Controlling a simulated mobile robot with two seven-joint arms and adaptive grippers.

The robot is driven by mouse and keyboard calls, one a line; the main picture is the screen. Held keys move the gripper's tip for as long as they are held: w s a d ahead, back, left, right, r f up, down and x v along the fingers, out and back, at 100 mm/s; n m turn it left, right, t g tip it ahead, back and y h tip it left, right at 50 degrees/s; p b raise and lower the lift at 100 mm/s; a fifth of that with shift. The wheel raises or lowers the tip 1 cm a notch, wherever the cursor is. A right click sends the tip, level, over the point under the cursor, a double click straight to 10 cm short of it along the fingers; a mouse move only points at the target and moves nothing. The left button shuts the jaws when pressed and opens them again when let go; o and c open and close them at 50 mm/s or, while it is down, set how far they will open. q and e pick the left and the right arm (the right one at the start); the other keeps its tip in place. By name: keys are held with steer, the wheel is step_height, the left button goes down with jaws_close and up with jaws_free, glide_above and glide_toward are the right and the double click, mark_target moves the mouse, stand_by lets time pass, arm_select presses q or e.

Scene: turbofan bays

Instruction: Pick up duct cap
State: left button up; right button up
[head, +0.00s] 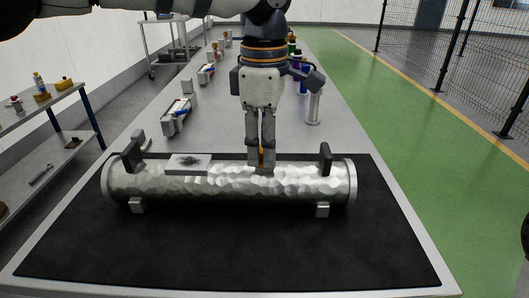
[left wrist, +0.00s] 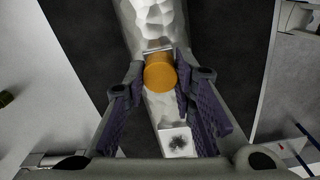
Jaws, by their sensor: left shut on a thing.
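The duct cap (left wrist: 160,72) is a round orange piece between the fingers of my left gripper (left wrist: 161,78) in the left wrist view. In the head view only a thin orange strip of it shows between the fingers. My left gripper (head: 261,160) points down at the top of the silver, dented-looking duct (head: 225,184) and is shut on the cap. The cap is over the duct's upper side, right of its middle; I cannot tell whether it touches the duct. My right gripper is not in view.
The duct lies across a black mat (head: 270,250) with a dark upright handle near each end. A pale plate with a dark smudge (head: 188,163) sits on it, left of my gripper. Several small parts stand farther back on the table. A shelf cart (head: 45,110) stands at left.

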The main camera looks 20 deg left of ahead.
arm_select(q)
step_height(320, 180, up, 3)
steer(key=shift+r, duration=0.2)
steer(key=s+r+p, duration=0.1)
steer(key=s+r, duration=0.8)
steer(key=s, duration=0.5)
steer(key=shift+d+r, duration=0.3)
steer(key=shift+d, duration=0.05)
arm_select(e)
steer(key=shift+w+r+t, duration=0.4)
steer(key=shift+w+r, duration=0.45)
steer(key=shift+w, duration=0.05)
